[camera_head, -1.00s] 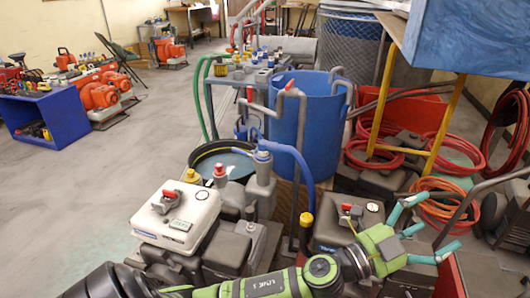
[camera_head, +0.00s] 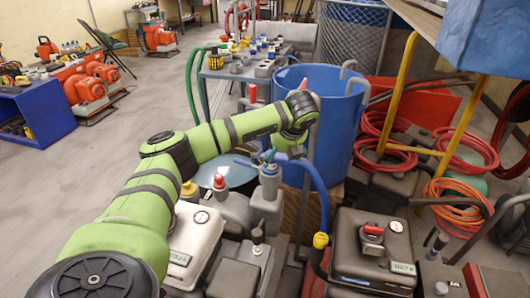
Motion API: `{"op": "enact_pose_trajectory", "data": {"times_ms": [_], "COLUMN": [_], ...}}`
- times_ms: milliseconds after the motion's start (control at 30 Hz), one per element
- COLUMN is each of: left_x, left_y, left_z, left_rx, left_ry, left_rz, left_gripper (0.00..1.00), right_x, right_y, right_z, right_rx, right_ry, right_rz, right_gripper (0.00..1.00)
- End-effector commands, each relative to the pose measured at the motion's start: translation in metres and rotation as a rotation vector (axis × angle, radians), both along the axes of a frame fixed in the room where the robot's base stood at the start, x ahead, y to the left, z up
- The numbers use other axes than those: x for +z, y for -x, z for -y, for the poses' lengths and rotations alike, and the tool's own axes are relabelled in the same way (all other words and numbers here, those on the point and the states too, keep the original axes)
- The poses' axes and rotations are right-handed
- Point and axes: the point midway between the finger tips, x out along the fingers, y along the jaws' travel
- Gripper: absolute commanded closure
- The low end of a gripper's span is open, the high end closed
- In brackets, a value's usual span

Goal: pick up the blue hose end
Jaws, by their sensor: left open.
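A blue hose (camera_head: 318,188) arcs down from beside a grey bottle (camera_head: 268,207) to a yellow fitting (camera_head: 320,240) near the grey machines. The hose's upper end is partly hidden behind my left gripper. My left gripper (camera_head: 263,157) is open, with its teal fingers pointing down and left close to that upper end, just above the grey bottle. I cannot tell whether the fingers touch the hose. My right gripper is not in view.
A large blue barrel (camera_head: 341,100) stands just behind the gripper. A grey machine with a red knob (camera_head: 371,233) is at lower right. A yellow frame (camera_head: 400,85) and coiled red hoses (camera_head: 382,160) are at right. Open floor lies at left.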

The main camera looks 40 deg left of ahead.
Motion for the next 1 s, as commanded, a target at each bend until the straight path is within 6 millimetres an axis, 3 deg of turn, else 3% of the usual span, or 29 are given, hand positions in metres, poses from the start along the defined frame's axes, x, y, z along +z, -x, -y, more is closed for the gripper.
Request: {"op": "enact_pose_trajectory", "data": {"times_ms": [267,500,833,867,1000], "left_x": [-0.023,-0.054,-0.061,-0.061,-0.061], "left_y": [-0.004,-0.009,-0.011,-0.011,-0.011], "left_z": [-0.013,-0.027,-0.031,-0.031,-0.03], "left_rx": [0.003,0.004,0.0,0.0,0.0], "left_ry": [-0.005,-0.003,-0.003,-0.003,-0.002], "left_rz": [-0.003,-0.001,0.001,0.001,-0.001], "left_gripper": [0.05,0.05,0.05,0.13,0.69], "right_x": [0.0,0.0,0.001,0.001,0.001], "right_y": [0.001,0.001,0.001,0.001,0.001], "right_z": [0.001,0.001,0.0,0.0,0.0], "right_rx": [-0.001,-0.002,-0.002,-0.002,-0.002], "right_ry": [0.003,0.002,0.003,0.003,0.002], "right_rz": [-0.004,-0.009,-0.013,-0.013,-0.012], "right_gripper": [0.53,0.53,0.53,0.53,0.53]}}
